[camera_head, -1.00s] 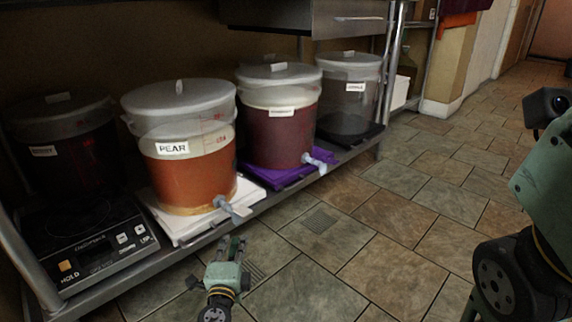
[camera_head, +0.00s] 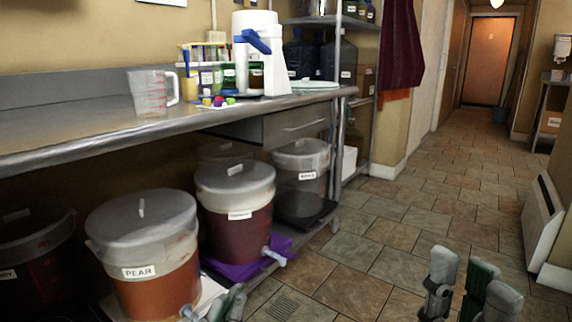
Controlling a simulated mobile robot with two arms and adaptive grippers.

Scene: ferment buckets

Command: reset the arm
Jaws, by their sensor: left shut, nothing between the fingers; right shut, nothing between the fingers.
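My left gripper (camera_head: 230,301) is at the bottom edge, in front of the purple mat and close to the taps of the buckets. It is shut and empty; most of its arm is out of view. My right gripper (camera_head: 472,286) is at the bottom right, over the tiled floor, with grey and green parts showing. It is shut and empty, and its lower part is cut off by the frame edge.
The PEAR bucket (camera_head: 142,262) and a dark red bucket (camera_head: 236,228) stand on the low shelf, the red one on a purple mat (camera_head: 226,270). Above is a steel counter (camera_head: 60,135) with a measuring jug (camera_head: 150,93). The tiled floor (camera_head: 400,215) is clear towards the door.

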